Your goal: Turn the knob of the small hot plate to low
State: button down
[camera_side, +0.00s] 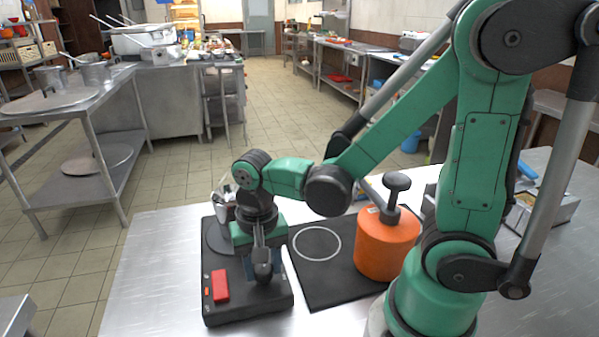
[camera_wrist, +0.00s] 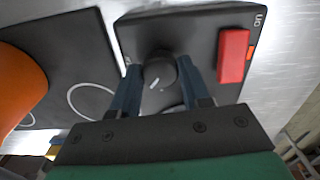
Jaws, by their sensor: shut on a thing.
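The small hot plate (camera_side: 222,313) is a black slab at the front left of the steel table, with a grey round heating disc (camera_side: 214,236) at its far end. A red rocker switch (camera_side: 220,286) sits on its near left part; in the wrist view the switch (camera_wrist: 233,55) is at the right. The round black knob (camera_wrist: 160,70) shows in the wrist view with a short white mark on its face. My gripper (camera_wrist: 157,74) is shut on the knob, a finger on each side. In the side view my gripper (camera_side: 262,272) points down over the hot plate and hides the knob.
A black mat (camera_side: 345,293) with a white ring lies right of the hot plate. A metal container (camera_side: 222,208) stands behind my gripper.

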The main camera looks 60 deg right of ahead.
aim_at(263, 268)
jog(key=m, duration=0.4)
jog(key=shift+m, duration=2.9)
jog(key=shift+c, duration=2.1)
grip_release()
jog(key=shift+r, duration=0.1)
jog(key=shift+r, duration=2.75)
